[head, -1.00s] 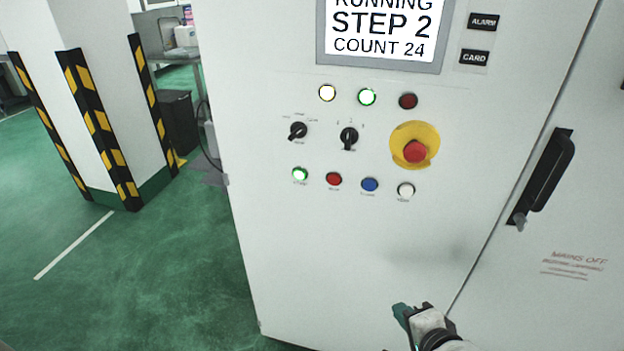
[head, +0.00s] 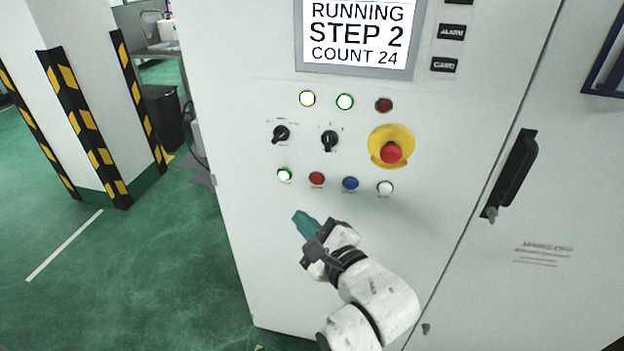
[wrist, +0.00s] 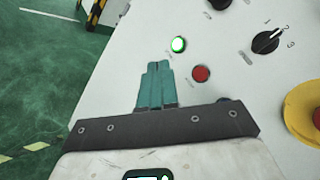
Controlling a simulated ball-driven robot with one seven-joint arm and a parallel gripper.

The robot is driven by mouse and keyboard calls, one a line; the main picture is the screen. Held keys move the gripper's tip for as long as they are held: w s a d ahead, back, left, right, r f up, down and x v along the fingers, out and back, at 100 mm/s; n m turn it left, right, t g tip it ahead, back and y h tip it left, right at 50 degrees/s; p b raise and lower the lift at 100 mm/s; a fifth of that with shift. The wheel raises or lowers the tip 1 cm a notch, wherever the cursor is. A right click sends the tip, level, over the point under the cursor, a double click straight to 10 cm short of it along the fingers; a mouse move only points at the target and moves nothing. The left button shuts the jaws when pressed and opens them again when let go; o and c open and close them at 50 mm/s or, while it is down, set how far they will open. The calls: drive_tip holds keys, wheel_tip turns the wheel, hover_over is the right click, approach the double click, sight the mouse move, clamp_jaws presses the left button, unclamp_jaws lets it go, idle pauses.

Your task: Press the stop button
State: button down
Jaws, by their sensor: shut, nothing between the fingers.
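The control cabinet's lower button row has a lit green button (head: 284,174), a red button (head: 317,179), a blue button (head: 350,183) and a white button (head: 385,188). Their labels are too small to read. My gripper (head: 299,218), with teal fingers, is shut and empty, just below the green and red buttons. In the wrist view the shut fingertips (wrist: 158,66) point between the lit green button (wrist: 179,44) and the red button (wrist: 201,74), apart from both in the picture. A red mushroom button (head: 391,153) sits on a yellow plate at the right.
The screen (head: 357,34) reads RUNNING, STEP 2, COUNT 24. Two black selector knobs (head: 330,140) sit above the button row. A black door handle (head: 513,174) is at the right. A striped pillar (head: 85,110) stands left, with open green floor before it.

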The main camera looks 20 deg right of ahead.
sight(317, 179)
drive_tip(key=shift+w+d, duration=0.1)
drive_tip(key=shift+w+d+b, duration=0.3)
drive_tip(key=shift+w+d, duration=0.55)
drive_tip(key=shift+w, duration=0.3)
drive_tip(key=shift+w+d+b, duration=0.25)
drive_tip(key=shift+w+d, duration=0.55)
drive_tip(key=shift+w, duration=0.35)
drive_tip(key=shift+w+d+b, duration=0.3)
drive_tip(key=shift+w+d, duration=0.55)
drive_tip(key=shift+w, duration=0.3)
drive_tip(key=shift+w+d, duration=0.1)
drive_tip(key=shift+w+d, duration=0.2)
drive_tip(key=shift+w, duration=0.05)
drive_tip(key=shift+w+d, duration=0.25)
drive_tip(key=shift+w, duration=0.1)
idle(0.3)
drive_tip(key=shift+s+p, duration=0.1)
drive_tip(key=shift+p, duration=0.25)
drive_tip(key=shift+s+a+p, duration=0.5)
drive_tip(key=shift+s+p, duration=0.05)
drive_tip(key=shift+s, duration=0.05)
